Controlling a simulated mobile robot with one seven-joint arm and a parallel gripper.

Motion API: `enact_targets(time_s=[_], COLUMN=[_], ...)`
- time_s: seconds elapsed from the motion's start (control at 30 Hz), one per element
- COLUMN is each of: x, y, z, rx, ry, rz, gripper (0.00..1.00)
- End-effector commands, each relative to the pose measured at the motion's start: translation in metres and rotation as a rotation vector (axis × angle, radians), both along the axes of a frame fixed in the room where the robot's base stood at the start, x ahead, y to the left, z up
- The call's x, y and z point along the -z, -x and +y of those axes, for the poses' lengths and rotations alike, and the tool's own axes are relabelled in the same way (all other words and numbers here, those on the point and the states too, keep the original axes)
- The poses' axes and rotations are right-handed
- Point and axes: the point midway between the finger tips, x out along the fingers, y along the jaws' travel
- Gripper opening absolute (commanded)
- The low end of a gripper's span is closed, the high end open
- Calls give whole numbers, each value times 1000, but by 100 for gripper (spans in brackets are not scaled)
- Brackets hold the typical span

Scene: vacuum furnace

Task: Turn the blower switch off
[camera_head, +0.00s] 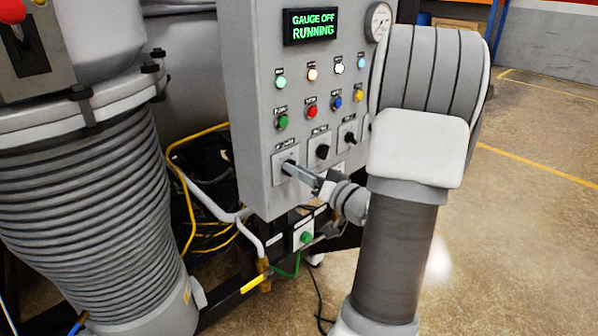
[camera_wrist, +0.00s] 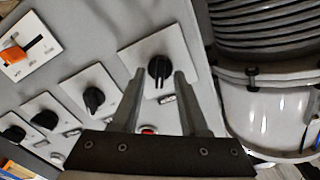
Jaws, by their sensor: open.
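The grey control panel (camera_head: 250,110) carries a row of black rotary knobs on pale plates. Their labels are too small to read, so I cannot tell which one is the blower switch. My gripper (camera_head: 288,168) is open at the leftmost knob's plate in the head view, and its fingers hide that knob there. In the wrist view, my gripper (camera_wrist: 160,80) has one finger on each side of a black knob (camera_wrist: 158,69). I cannot tell whether the fingers touch it. The knob's pointer line runs roughly up and down in that picture.
A display (camera_head: 311,25) reads "GAUGE OFF RUNNING". Coloured lamps and buttons (camera_head: 310,111) sit above the knobs. Other knobs (camera_wrist: 93,100) and an orange slider (camera_wrist: 12,53) are in the wrist view. A ribbed grey bellows (camera_head: 85,190) stands left of the panel. Floor at right is clear.

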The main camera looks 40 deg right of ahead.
Motion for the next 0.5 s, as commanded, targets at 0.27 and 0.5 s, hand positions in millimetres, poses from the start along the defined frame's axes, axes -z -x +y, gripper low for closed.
enact_targets(time_s=[0.27,0.5], x=[0,0], y=[-1,-1], z=[0,0], rx=[0,0], ry=[0,0], rz=[0,0], gripper=[42,0])
